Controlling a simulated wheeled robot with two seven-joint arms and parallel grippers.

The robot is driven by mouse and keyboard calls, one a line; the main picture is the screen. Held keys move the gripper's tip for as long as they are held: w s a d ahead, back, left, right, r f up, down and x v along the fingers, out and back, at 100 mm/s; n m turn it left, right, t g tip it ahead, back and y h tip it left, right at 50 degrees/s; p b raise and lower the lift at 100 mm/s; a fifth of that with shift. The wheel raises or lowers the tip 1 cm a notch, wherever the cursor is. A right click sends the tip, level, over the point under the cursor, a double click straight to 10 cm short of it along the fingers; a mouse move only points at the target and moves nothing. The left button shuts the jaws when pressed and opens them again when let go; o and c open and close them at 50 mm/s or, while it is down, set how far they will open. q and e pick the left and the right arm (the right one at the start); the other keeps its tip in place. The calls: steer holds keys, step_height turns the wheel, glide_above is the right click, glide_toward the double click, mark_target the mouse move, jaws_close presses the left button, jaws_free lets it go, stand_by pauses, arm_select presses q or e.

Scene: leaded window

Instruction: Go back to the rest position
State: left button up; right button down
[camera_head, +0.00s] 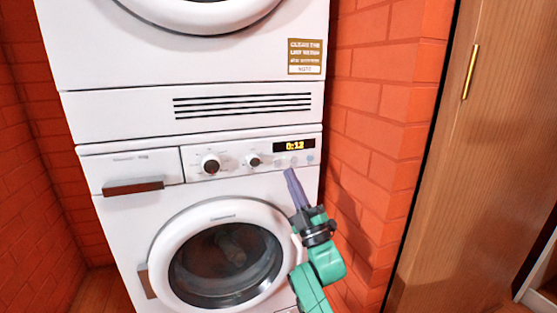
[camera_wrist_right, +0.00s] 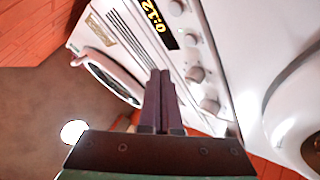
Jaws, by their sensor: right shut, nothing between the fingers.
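My right gripper (camera_head: 289,172) is shut and empty, its purple fingers pointing up in front of the right side of the lower machine's control panel. In the right wrist view the two fingers (camera_wrist_right: 161,75) lie side by side with nothing between them. The lower white washing machine (camera_head: 130,173) has a round door (camera_head: 222,262) that looks shut, two dark knobs and a display (camera_head: 294,145) reading 0:12. The display also shows in the right wrist view (camera_wrist_right: 153,14). I cannot tell whether the fingertips touch the panel. My left gripper is not in view.
A second white machine (camera_head: 110,45) is stacked on top, with a vent grille (camera_head: 242,105) between. Red brick walls (camera_head: 375,110) stand close on both sides. A wooden door (camera_head: 500,150) with a brass handle (camera_head: 470,73) is at the right.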

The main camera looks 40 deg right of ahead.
steer(key=shift+s+a, duration=0.2)
steer(key=shift+s, duration=0.4)
